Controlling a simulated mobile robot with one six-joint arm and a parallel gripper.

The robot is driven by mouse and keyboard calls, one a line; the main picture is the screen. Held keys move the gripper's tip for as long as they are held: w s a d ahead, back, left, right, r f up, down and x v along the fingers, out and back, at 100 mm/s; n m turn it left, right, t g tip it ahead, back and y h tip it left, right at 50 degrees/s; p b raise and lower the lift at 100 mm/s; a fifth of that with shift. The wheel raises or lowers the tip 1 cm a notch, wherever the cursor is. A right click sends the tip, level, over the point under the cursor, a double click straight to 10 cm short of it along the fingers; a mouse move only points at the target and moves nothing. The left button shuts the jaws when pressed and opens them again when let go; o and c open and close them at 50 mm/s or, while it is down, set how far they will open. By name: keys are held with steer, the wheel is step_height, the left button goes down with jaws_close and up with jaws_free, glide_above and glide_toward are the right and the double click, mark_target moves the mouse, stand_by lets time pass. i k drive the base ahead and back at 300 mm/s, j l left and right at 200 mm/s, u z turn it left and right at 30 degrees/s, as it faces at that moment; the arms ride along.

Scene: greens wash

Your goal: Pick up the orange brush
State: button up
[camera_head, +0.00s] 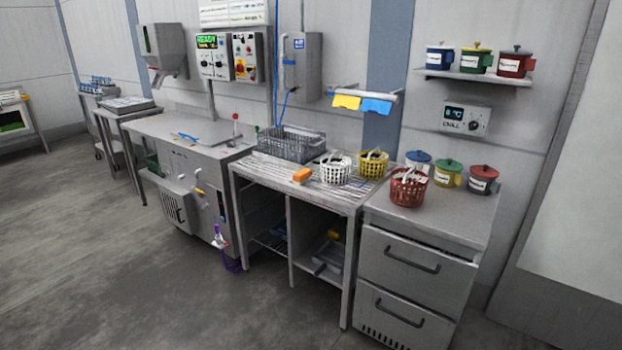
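A small orange block-shaped thing (302,175), which looks like the orange brush, lies on the ribbed metal worktop (262,173). It sits in front of the grey crate and left of the white basket, apart from both. Its bristles cannot be made out at this size. My gripper and arm are not in view.
Beside it stand a grey crate (291,146), a white basket (335,169), a yellow basket (373,164) and a red basket (408,188). Several lidded pots stand at the right. A steel washing unit (180,205) adjoins on the left. The floor in front (120,280) is clear.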

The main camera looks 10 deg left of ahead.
mark_target(301, 177)
steer(key=i+j, duration=0.2)
steer(key=i, duration=0.35)
steer(key=i+j, duration=0.25)
steer(key=i, duration=0.25)
steer(key=i+j+u, duration=0.1)
steer(key=i, duration=0.45)
steer(key=i+j, duration=0.3)
steer(key=i, duration=0.2)
steer(key=i+j, duration=0.15)
steer(key=i, duration=0.4)
steer(key=i+j+u, duration=0.1)
steer(key=i, duration=0.45)
steer(key=j, duration=0.1)
